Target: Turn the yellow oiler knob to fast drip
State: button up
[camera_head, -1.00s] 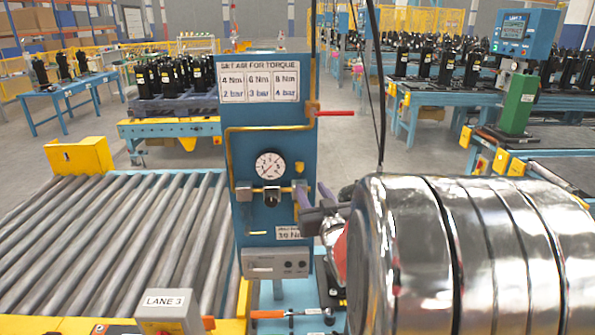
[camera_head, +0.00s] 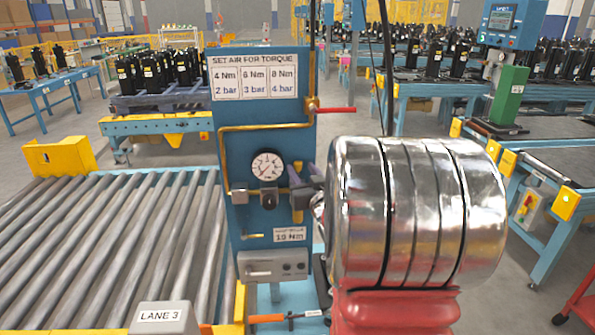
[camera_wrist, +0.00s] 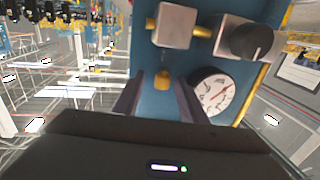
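The yellow oiler knob (camera_wrist: 162,78) shows in the wrist view on the blue panel, in the gap between my fingertips and beyond them. A silver block (camera_wrist: 176,25) on a yellow pipe is near it. My gripper (camera_wrist: 160,98) is open, one dark finger on each side of the knob; I see no contact. In the head view my gripper (camera_head: 306,178) is at the right part of the blue panel (camera_head: 265,140), right of the pressure gauge (camera_head: 268,166). There the fingers and arm partly cover the oiler, and the knob's setting cannot be read.
The black regulator knob (camera_wrist: 250,38) and the gauge (camera_wrist: 215,93) are close to my right finger in the wrist view. A red lever (camera_head: 330,110) sticks out from the panel's right side. A roller conveyor (camera_head: 110,240) lies left of the panel.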

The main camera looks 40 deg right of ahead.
jog(key=shift+w+a, duration=0.1)
jog(key=shift+c, duration=0.9)
jog(key=shift+a, duration=0.1)
grip_shut()
jog(key=shift+d+r+n+t+y, duration=0.1)
jog(key=shift+d+n+t+y, duration=0.15)
jog(key=shift+n+y, duration=0.35)
jog(key=shift+d+n+t+y, duration=0.1)
jog(key=shift+n+t+y, duration=0.2)
jog(key=shift+y, duration=0.5)
jog(key=shift+d+y, duration=0.1)
jog(key=shift+y, duration=0.2)
jog(key=shift+d+n+t+y, duration=0.1)
jog(key=shift+n+t+y, duration=0.05)
jog(key=shift+n+y, duration=0.5)
jog(key=shift+d+n+t+y, duration=0.1)
jog(key=shift+n+y, duration=0.35)
jog(key=shift+y, duration=0.3)
